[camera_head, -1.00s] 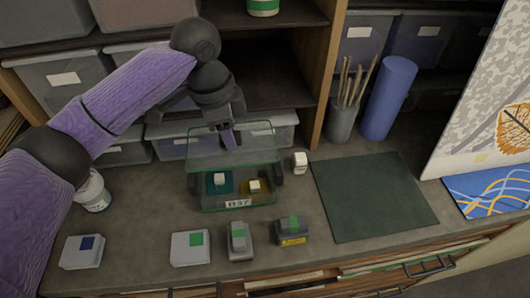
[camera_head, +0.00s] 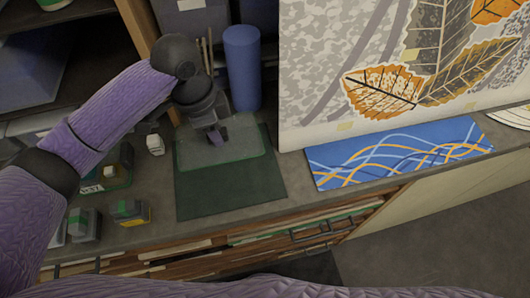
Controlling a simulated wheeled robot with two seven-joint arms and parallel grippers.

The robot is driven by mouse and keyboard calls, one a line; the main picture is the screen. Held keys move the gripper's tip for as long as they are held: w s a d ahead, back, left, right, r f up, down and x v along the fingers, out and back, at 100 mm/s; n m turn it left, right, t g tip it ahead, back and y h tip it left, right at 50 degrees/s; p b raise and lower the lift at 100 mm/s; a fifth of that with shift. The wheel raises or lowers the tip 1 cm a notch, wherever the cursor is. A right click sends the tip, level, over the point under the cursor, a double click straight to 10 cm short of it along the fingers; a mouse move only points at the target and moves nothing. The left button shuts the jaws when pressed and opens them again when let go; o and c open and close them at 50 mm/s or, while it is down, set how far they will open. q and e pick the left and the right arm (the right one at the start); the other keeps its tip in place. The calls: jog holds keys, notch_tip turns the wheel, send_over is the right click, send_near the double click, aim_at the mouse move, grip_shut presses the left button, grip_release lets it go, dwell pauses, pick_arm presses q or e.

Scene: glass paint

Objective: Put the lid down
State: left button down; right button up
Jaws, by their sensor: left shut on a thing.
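My left gripper (camera_head: 217,137) is shut on the clear, green-edged lid (camera_head: 246,146), gripping it near its middle. The lid is level over the back part of the dark green mat (camera_head: 230,198); I cannot tell whether it touches the mat. The glass box (camera_head: 119,183) that carries a white label stands at the left, uncovered and partly hidden by my left arm. My right gripper is not in view.
A small white block (camera_head: 155,145) stands left of the mat. A blue roll (camera_head: 243,68) stands behind the mat.

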aim_at(227, 167)
pick_arm(q)
notch_tip(227, 167, down, 10)
jog(key=shift+a+r+b, duration=0.1)
jog(key=shift+b, duration=0.95)
jog(key=shift+f, duration=0.25)
jog(key=shift+r, duration=0.1)
jog(key=shift+c, duration=2.2)
grip_release()
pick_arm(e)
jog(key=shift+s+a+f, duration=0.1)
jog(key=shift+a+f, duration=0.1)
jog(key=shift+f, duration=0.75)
